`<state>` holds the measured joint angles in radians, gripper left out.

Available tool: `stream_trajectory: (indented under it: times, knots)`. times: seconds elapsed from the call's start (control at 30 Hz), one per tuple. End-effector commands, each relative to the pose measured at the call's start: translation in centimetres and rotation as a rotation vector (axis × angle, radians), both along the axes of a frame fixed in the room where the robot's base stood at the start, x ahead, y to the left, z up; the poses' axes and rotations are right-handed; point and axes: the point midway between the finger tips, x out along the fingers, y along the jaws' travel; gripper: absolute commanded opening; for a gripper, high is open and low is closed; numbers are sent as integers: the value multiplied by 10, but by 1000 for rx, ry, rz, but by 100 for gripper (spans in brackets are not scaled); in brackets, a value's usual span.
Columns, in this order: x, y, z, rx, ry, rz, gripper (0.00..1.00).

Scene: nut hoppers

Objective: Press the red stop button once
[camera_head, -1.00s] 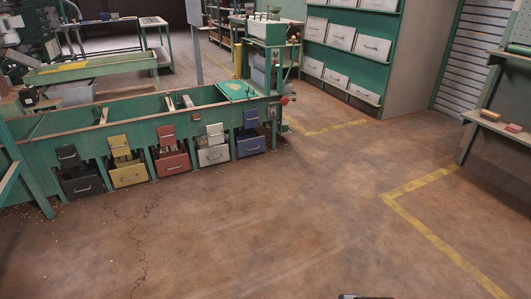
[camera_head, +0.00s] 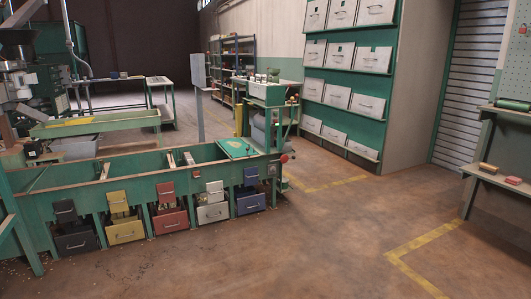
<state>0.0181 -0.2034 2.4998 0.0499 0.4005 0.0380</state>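A green bench of hoppers (camera_head: 100,170) stands at left and centre. A round red knob (camera_head: 284,158) sticks out at its right end, beside a small pale box (camera_head: 271,170). A smaller red square piece (camera_head: 196,171) sits on the bench's front face, between the red and white drawers. Both are small here, and I cannot tell for sure which is the stop button. My gripper is not in view, so nothing is seen touching either red piece.
Black, yellow, red, white and blue drawers (camera_head: 250,203) hang low under the bench. Bare floor (camera_head: 270,255) with yellow lines lies in front and right. A shelf of pale bins (camera_head: 350,99) stands behind; a workbench (camera_head: 499,176) is at right.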

Motion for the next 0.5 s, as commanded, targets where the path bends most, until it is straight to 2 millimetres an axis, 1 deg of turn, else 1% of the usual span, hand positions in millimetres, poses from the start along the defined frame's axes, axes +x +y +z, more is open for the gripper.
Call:
stream_trajectory:
  times: [0.03,0.4,0.47,0.5]
  knots:
    - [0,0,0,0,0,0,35]
    - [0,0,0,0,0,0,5]
    - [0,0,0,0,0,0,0]
    - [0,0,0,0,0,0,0]
